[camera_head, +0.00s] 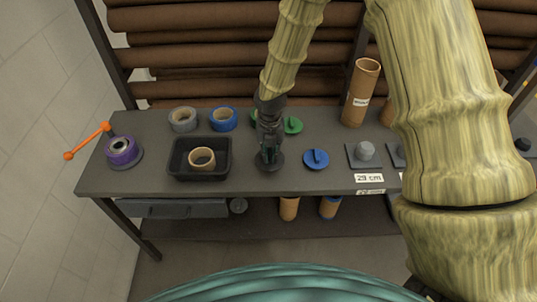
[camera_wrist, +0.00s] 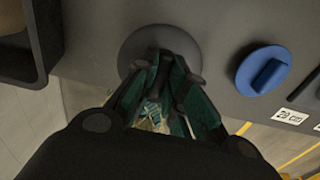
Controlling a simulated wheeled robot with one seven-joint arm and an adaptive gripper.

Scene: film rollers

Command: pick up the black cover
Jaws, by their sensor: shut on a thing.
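The black cover (camera_head: 270,163) is a dark round disc on the grey table, just right of the black tray. It also shows in the wrist view as a dark grey disc (camera_wrist: 190,42) under my fingertips. My gripper (camera_head: 268,153) points down onto it. In the wrist view my gripper (camera_wrist: 165,65) has its fingers close together at the middle of the cover, shut on its raised grip. The grip itself is mostly hidden by the fingers. I cannot tell any gap between the cover and the table.
A blue cover (camera_head: 316,159) lies close on the right and a green cover (camera_head: 292,125) lies behind. The black tray (camera_head: 178,160), holding a tan ring (camera_head: 202,159), is close on the left. Tape rolls and a cardboard tube (camera_head: 361,92) stand further off.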

